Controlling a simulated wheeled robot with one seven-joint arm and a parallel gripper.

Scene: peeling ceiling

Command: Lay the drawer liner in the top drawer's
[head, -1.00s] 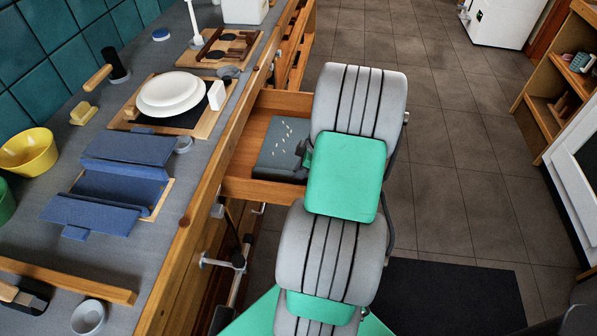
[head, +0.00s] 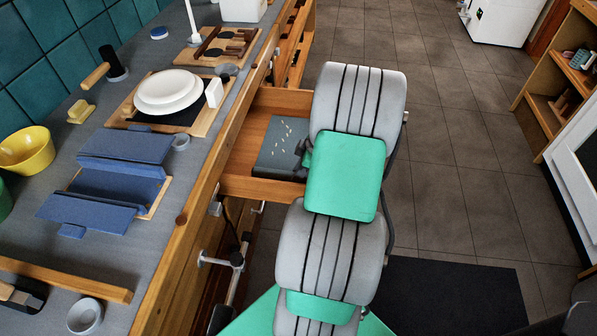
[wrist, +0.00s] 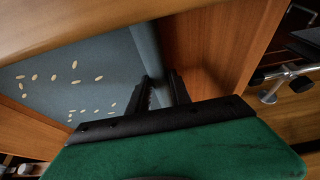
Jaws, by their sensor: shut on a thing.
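The drawer liner (head: 270,155) is a flat slate-grey sheet with pale oval flecks. It is inside the open wooden drawer (head: 245,186) in the head view. In the wrist view the liner (wrist: 100,60) spans the left of the drawer, with its edge running to my fingers. My gripper (head: 302,150) is over the drawer and shut on the liner's right-hand edge. The fingers also show in the wrist view (wrist: 162,92). My green and grey arm covers the drawer's right end in the head view. Whether the liner touches the drawer floor cannot be told.
The counter left of the drawer holds a blue folded rack (head: 120,175), white plates (head: 167,90) and a yellow bowl (head: 27,150). Metal fittings (head: 222,260) stand by the counter front below the drawer.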

